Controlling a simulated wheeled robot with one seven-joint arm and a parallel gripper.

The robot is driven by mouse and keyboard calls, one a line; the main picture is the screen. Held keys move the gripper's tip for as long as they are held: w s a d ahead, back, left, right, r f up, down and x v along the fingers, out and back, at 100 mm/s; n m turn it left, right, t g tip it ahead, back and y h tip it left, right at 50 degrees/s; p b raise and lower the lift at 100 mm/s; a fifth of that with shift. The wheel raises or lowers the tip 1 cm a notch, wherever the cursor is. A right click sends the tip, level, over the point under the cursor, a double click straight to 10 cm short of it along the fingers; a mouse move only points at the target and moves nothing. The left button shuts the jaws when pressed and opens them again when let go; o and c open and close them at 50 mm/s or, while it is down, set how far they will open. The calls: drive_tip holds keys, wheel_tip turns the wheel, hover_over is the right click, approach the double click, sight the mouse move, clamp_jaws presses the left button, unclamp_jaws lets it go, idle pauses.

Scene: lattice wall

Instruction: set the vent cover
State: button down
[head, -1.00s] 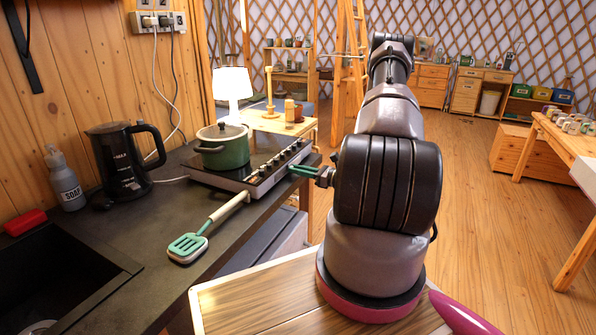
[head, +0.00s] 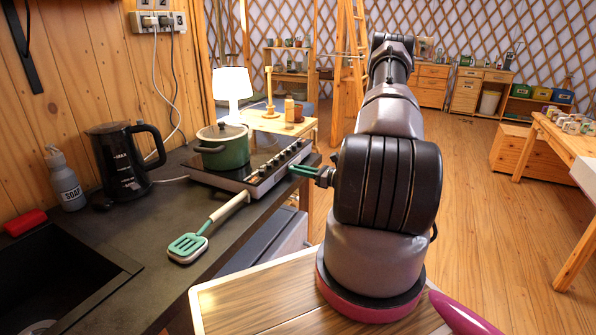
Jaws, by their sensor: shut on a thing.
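My arm stands in the middle of the head view and hides much of what lies behind it. A small dark end of it, my gripper (head: 323,178), shows left of the thick black joint. A small green barred piece (head: 303,170) sticks out to the left from it, by the right front edge of the cooktop (head: 262,172). My gripper is shut on this piece. I cannot tell whether the piece is the vent cover, or whether it touches the cooktop. No other vent cover can be made out. The jaws are too small to see clearly.
A green pot (head: 223,147) stands on the cooktop. A green spatula (head: 188,246) leans its pale handle towards the cooktop's front. A black kettle (head: 122,160), soap bottle (head: 66,183) and red sponge (head: 25,222) stand left, by the sink (head: 55,275).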

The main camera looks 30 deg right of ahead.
sight(275, 180)
drive_tip(key=s+a, duration=0.4)
drive_tip(key=a, duration=0.1)
drive_tip(key=s+a, duration=0.2)
drive_tip(key=shift+a, duration=0.2)
drive_tip(key=shift+f, duration=0.1)
drive_tip(key=c, duration=0.8)
unclamp_jaws()
drive_tip(key=v, duration=1)
drive_tip(key=shift+s+d, duration=0.25)
drive_tip(key=shift+d, duration=0.05)
